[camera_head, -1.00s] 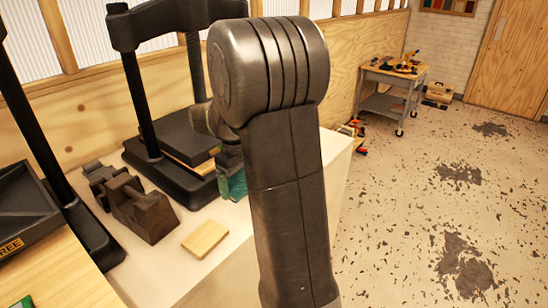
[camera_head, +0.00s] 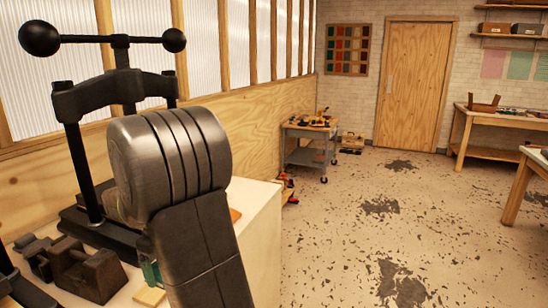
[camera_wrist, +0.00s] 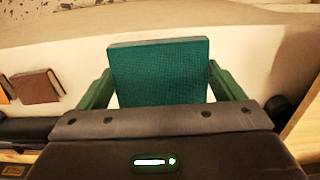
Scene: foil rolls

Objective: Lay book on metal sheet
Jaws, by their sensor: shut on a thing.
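In the wrist view, a teal cloth-covered book (camera_wrist: 160,78) sits between the two green fingers of my gripper (camera_wrist: 159,72), which is shut on it. A pale bench surface shows beyond it, but I cannot tell the gap between book and bench. In the head view, my arm hides most of the gripper and book; only a small teal-green patch (camera_head: 151,272) shows at the arm's left edge. I cannot make out a metal sheet in either view.
A black press (camera_head: 118,92) with a ball-ended handle stands on the white bench (camera_head: 262,222). Dark metal blocks (camera_head: 88,272) and a pale wooden piece (camera_head: 149,296) lie near it. A brown book (camera_wrist: 36,87) shows in the wrist view.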

